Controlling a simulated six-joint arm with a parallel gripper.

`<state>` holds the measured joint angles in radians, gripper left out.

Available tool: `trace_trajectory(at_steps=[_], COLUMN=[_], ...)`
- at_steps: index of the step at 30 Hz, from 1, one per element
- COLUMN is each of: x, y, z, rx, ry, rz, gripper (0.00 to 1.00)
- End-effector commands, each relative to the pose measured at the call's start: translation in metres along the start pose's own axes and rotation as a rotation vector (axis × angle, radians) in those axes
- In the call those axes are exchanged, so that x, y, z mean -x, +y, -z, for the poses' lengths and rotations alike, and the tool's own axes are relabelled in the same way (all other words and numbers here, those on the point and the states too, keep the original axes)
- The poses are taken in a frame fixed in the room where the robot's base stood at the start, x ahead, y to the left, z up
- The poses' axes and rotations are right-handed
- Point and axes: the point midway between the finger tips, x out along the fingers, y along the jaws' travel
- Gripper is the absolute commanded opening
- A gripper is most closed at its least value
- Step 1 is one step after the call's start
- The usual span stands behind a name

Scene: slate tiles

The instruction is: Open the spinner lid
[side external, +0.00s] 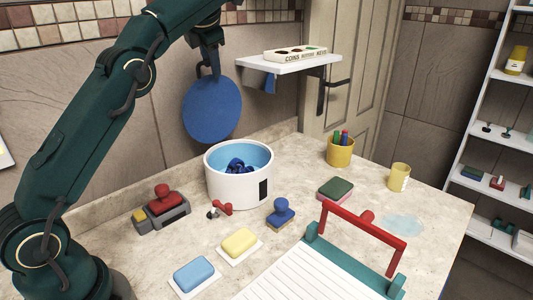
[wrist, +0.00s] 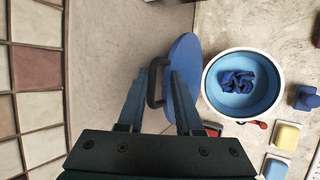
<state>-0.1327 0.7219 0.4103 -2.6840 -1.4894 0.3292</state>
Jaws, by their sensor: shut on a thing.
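The spinner lid (side external: 212,110) is a flat blue disc that hangs on edge in the air, above and left of the spinner. My gripper (side external: 208,72) is shut on the lid's dark handle, which shows between the fingers in the wrist view (wrist: 158,82). The lid also shows there (wrist: 183,68), seen nearly edge-on. The spinner (side external: 234,188) is a white round tub with a light blue inside, and its top is uncovered. A crumpled dark blue cloth (wrist: 237,82) lies inside it. The lid and tub are apart.
Around the tub stand a red stamp (side external: 163,201), a blue stamp (side external: 281,212), soap bars (side external: 241,242), a sponge (side external: 335,188) and a yellow pen cup (side external: 340,152). A wall shelf (side external: 290,65) is right of the lid. A red-handled rack (side external: 320,272) sits in front.

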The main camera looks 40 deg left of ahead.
Motion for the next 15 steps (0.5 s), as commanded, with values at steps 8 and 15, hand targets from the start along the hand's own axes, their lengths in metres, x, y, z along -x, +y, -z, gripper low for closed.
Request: trace_trajectory(at_steps=[8,15], x=[-0.0057,-0.0039], y=[0.0,0.0004], z=[0.0053,0.0036], rx=[-0.004,-0.003], ry=[0.027,0.019], rz=[0.001,-0.001], gripper=[0.0,0.42])
